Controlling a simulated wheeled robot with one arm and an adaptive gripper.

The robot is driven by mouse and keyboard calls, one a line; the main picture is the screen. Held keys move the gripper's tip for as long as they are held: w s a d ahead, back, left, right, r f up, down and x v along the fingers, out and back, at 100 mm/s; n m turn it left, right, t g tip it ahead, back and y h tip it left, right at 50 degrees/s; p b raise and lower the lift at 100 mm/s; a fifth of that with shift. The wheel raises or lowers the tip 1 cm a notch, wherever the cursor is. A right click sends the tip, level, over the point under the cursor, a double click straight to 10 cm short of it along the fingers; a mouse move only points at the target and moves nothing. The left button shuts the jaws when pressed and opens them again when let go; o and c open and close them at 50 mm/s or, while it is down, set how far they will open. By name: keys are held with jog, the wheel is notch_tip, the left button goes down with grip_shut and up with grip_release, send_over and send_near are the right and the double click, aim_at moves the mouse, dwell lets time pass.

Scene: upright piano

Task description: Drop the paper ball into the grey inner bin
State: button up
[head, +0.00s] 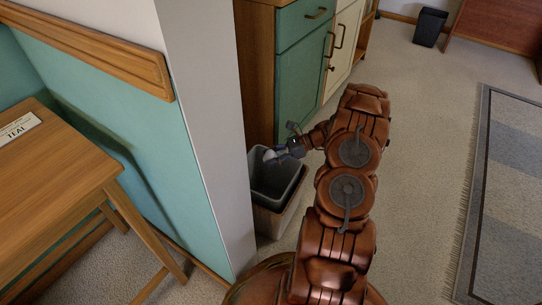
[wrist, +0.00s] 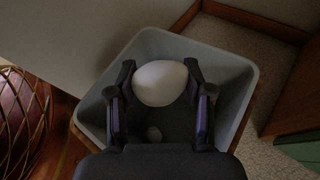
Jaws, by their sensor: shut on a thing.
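My gripper (wrist: 160,90) is shut on the white paper ball (wrist: 160,82), which sits between its two fingertips. In the wrist view the ball is over the grey inner bin (wrist: 238,70), inside the outline of its rim. The head view shows the gripper (head: 276,153) and the ball (head: 268,155) small, over the back part of the bin (head: 276,184). The gripper's body hides the bin's near part in the wrist view.
A wooden table (head: 55,165) is at left. Carpet at right is open.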

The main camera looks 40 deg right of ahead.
jog(key=o, duration=0.8)
jog(key=shift+d, duration=0.15)
jog(key=v, duration=1.1)
jog(key=shift+s+d+r, duration=0.2)
jog(key=shift+d, duration=0.1)
